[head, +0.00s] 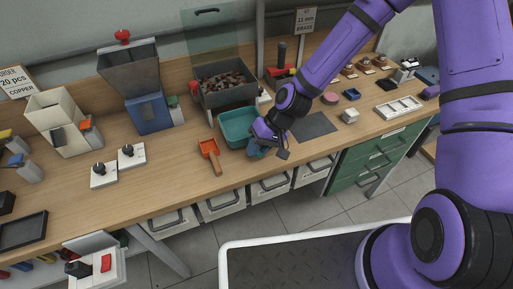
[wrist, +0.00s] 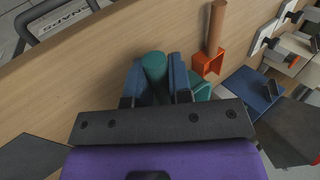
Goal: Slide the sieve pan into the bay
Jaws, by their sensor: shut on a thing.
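The sieve pan (head: 236,122) is a teal, open-topped pan on the wooden bench, in front of a dark hopper (head: 226,98) filled with brownish bits. My gripper (head: 257,150) is at the pan's near right side. In the wrist view my gripper (wrist: 155,82) has its two blue fingers shut on the pan's round teal handle (wrist: 154,65). Part of the pan (wrist: 201,93) shows behind the right finger there; the rest is hidden by my gripper. The bay is not clearly visible; the space below the hopper is mostly hidden behind the pan.
An orange scoop (head: 209,155) lies just left of the pan. A dark mat (head: 312,127) is to the right, with a white tray (head: 399,107) farther right. A blue-based hopper (head: 149,112) and two white knob boxes stand left. Bench in front of the pan is clear.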

